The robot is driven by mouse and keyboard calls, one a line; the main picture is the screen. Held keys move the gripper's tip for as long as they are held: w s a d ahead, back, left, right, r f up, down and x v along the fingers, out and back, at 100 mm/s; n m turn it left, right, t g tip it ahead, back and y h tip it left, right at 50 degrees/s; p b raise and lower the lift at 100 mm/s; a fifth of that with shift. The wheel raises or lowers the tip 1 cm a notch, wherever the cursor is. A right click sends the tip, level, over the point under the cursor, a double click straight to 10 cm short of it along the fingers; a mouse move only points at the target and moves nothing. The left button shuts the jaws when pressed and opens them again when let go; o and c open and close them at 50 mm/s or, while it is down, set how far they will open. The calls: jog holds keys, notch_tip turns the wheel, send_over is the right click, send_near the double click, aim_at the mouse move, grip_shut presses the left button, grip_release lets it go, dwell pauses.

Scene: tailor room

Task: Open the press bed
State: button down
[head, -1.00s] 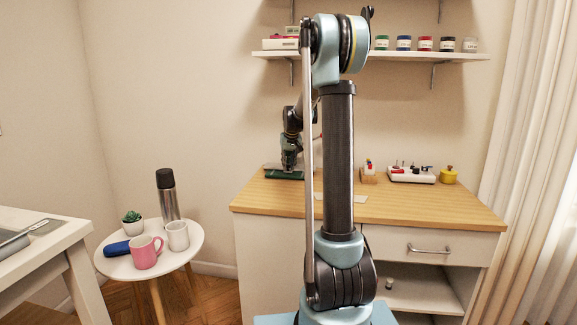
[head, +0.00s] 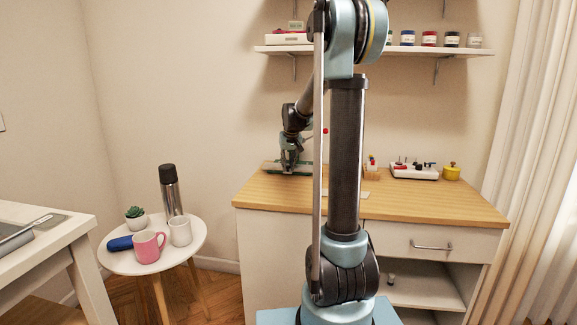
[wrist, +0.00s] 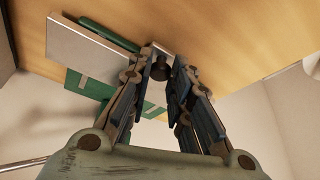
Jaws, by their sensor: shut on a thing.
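The press bed (head: 271,167) lies on the wooden desktop at the back left, mostly hidden by my gripper. In the wrist view it shows a pale grey plate (wrist: 80,45) and green parts (wrist: 88,86) on both sides of it. My gripper (wrist: 160,62) points down at it. A dark round knob (wrist: 159,71) sits between the fingertips, and my gripper is shut on it. In the head view my gripper (head: 289,168) is low over the desktop. I cannot tell exactly how far the plates stand apart.
The wooden desk (head: 420,204) also holds a white rack (head: 414,173) and a yellow pot (head: 452,173) to the right. A round table (head: 195,240) with mugs and a flask (head: 171,188) stands to the left. A shelf (head: 450,50) hangs above.

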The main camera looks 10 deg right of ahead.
jog(key=c, duration=1.4)
grip_release()
jog(key=shift+c, duration=0.2)
jog(key=shift+r, duration=0.15)
jog(key=v, duration=1.1)
jog(key=shift+s+r, duration=0.2)
jog(key=shift+r, duration=0.1)
jog(key=s+d+f, duration=0.1)
jog(key=s+f, duration=0.6)
jog(key=s, duration=0.6)
jog(key=s+d+f+g, duration=0.1)
jog(key=s+f, duration=0.6)
jog(key=s, duration=0.6)
jog(key=s+d+f+g, duration=0.1)
jog(key=s+f, duration=0.6)
jog(key=s, duration=0.6)
jog(key=shift+s+d+f+m, duration=0.25)
jog(key=shift+s+f+m, duration=0.05)
jog(key=shift+f+m, duration=0.1)
